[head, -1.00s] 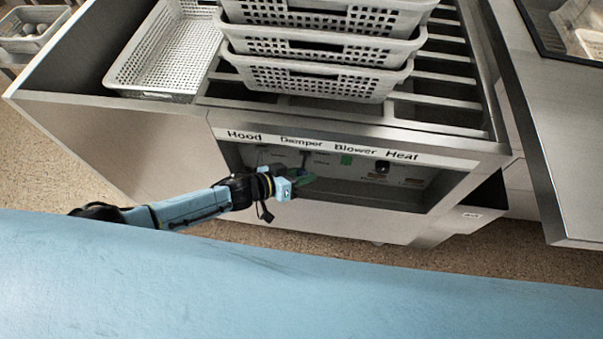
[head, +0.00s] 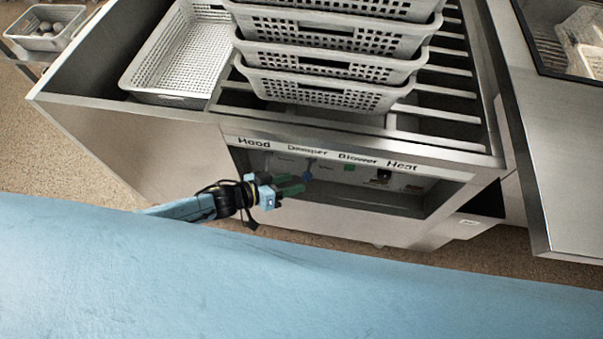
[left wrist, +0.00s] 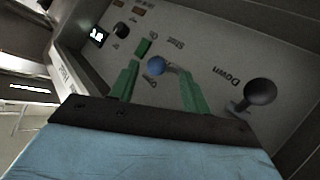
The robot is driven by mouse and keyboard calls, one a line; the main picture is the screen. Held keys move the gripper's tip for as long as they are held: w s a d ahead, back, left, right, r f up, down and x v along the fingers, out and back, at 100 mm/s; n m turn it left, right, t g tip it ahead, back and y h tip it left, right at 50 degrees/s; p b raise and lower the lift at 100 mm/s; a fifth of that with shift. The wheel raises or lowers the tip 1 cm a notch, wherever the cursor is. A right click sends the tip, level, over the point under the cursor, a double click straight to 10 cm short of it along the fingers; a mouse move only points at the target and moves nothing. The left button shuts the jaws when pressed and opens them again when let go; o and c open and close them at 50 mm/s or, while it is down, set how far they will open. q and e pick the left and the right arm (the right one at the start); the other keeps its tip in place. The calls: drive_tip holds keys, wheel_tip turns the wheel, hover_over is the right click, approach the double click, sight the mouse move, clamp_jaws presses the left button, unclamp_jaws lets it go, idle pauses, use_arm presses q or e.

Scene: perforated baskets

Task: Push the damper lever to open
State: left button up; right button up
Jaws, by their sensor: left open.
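The damper lever has a blue knob (head: 307,174) below the Damper label on the recessed panel. My left gripper (head: 295,185) is open and empty, just left of and below the lever in the head view. In the left wrist view its fingertips (left wrist: 160,74) are spread on either side of the knob; I cannot tell whether either touches it. My right gripper is not in view.
A black knob (left wrist: 260,92) by the Down label is at the right of the wrist view. A green switch (head: 349,165) sits under Blower. The panel (head: 420,200) is recessed under a labelled ledge. Stacked white baskets (head: 320,95) stand on the rack above.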

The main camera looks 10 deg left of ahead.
use_arm(q)
drive_tip(key=p+v, duration=0.3)
drive_tip(key=v, duration=0.4)
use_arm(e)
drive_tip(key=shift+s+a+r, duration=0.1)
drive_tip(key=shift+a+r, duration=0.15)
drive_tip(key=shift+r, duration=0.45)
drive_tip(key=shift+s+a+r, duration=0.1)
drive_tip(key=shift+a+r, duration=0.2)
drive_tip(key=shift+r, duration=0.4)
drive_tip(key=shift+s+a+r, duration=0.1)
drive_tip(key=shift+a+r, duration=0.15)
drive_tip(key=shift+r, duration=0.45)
